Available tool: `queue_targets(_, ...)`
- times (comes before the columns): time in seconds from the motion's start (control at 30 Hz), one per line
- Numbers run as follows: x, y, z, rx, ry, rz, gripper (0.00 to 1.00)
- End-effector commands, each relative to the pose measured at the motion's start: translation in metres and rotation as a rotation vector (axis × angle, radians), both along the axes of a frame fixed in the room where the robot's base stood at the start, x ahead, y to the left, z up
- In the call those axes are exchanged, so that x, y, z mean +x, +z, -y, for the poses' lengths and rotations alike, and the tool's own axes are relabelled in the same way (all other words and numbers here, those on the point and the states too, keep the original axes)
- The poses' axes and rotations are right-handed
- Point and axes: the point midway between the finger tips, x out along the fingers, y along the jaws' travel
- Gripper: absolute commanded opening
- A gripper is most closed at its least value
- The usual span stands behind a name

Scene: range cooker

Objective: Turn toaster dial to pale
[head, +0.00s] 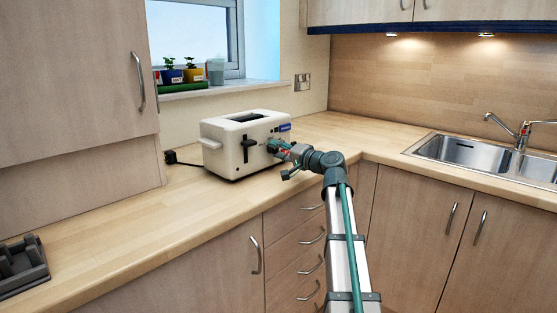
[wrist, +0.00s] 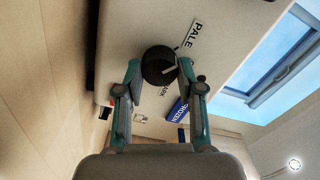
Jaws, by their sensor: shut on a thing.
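The white toaster (head: 245,140) stands on the wooden counter below the window, with its dial end towards my arm. The PALE label (wrist: 193,33) is at the dial's upper right. A partly hidden label, apparently DARK (wrist: 164,89), is just below the dial. My gripper (wrist: 160,70) has one finger on each side of the dial and is shut on it. In the head view, my gripper (head: 279,148) hides the dial.
A blue FROZEN button (wrist: 177,110) is below the dial in the wrist view. A sink (head: 465,152) is at the right, and a grey rack (head: 22,265) at front left. The counter between rack and toaster is clear.

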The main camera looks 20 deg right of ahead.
Motion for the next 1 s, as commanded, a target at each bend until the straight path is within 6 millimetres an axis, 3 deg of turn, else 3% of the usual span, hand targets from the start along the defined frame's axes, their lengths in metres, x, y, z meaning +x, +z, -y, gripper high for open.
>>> queue_targets(0.4, 0.0001, -0.0008, -0.0002, -0.182, 0.000, 0.070, 0.03)
queue_targets(0.93, 0.0001, 0.0003, -0.0001, -0.205, 0.000, 0.078, 0.03)
queue_targets(0.97, 0.0001, 0.0003, -0.0001, -0.205, 0.000, 0.078, 0.41)
queue_targets(1.0, 0.0001, 0.0002, -0.0001, -0.205, 0.000, 0.078, 0.47)
